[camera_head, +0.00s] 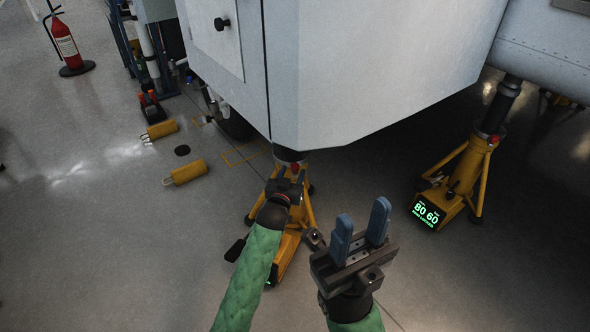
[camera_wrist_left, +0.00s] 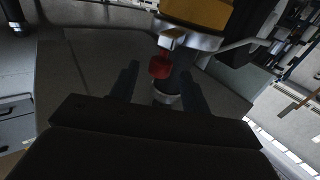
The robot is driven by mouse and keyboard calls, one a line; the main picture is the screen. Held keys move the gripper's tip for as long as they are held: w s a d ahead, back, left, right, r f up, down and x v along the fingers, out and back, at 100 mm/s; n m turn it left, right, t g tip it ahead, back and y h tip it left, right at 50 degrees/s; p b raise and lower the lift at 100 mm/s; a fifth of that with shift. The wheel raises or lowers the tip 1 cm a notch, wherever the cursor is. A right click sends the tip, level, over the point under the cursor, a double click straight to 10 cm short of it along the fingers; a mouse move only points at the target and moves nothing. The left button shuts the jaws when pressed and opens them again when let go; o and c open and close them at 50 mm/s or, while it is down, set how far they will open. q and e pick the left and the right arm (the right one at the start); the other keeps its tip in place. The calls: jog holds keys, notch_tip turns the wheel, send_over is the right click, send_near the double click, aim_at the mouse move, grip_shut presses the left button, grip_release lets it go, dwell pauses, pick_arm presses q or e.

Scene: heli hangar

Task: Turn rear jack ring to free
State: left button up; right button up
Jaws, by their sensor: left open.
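A yellow tripod jack (camera_head: 310,208) stands under the aircraft's lower edge, partly hidden by my left arm. In the left wrist view its yellow body (camera_wrist_left: 200,12) is at the top, with a silver ring (camera_wrist_left: 198,40) and a red knob (camera_wrist_left: 160,66) on a short grey stub. A dark post runs below the ring. My left gripper (camera_wrist_left: 160,84) is open, its two fingers either side of the knob and post in this view; contact cannot be told. It also shows in the head view (camera_head: 287,182). My right gripper (camera_head: 362,228) is open and empty, its blue fingers upward.
A second yellow jack (camera_head: 468,172) with a lit display (camera_head: 431,214) stands at the right. The pale aircraft body (camera_head: 370,60) hangs close above my left gripper. Floor at lower left is clear.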

aim_at(294, 170)
pick_arm(q)
jog(key=shift+b+x, duration=0.45)
jog(key=shift+x, duration=1.4)
grip_shut()
